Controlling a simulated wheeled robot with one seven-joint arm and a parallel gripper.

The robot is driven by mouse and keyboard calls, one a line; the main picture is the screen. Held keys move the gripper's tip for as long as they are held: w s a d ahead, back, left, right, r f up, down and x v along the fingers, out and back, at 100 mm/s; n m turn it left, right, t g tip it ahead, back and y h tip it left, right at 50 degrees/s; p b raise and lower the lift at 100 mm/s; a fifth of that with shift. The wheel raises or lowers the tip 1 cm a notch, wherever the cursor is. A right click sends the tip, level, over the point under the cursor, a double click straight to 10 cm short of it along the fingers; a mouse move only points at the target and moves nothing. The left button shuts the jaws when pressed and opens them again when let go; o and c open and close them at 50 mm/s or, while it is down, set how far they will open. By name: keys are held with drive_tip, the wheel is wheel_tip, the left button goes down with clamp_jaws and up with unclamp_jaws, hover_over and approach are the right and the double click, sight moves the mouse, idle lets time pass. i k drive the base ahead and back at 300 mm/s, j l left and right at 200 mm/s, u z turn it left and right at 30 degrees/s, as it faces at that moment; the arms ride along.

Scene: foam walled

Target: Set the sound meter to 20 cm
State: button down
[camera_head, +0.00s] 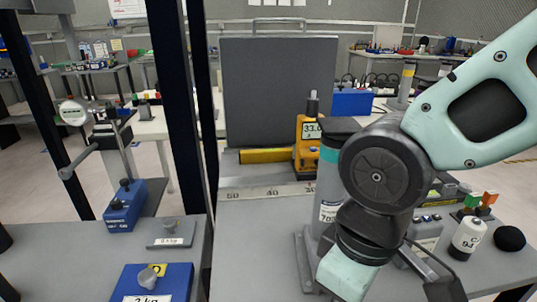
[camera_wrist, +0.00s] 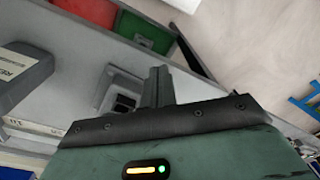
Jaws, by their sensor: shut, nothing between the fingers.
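The sound meter (camera_head: 305,155) is a yellow-orange device with a dark upright tip and a display that seems to read 33.0. My gripper's fingers (camera_wrist: 157,86) are shut and empty in the wrist view, above a grey surface. In the head view its fingertips are out of sight, and my arm covers the bench right of the meter. I cannot identify the sound meter in the wrist view.
A large grey panel (camera_head: 280,90) stands behind the ruler. A grey cylinder (camera_head: 329,185) stands close beside my arm. A blue 2 kg block (camera_head: 155,283) sits at left. A dark grey block (camera_wrist: 22,75) shows in the wrist view.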

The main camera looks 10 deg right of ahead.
sight(308, 132)
drive_tip(key=j+u, duration=0.95)
drive_tip(key=i+j, duration=0.05)
drive_tip(key=j, duration=0.05)
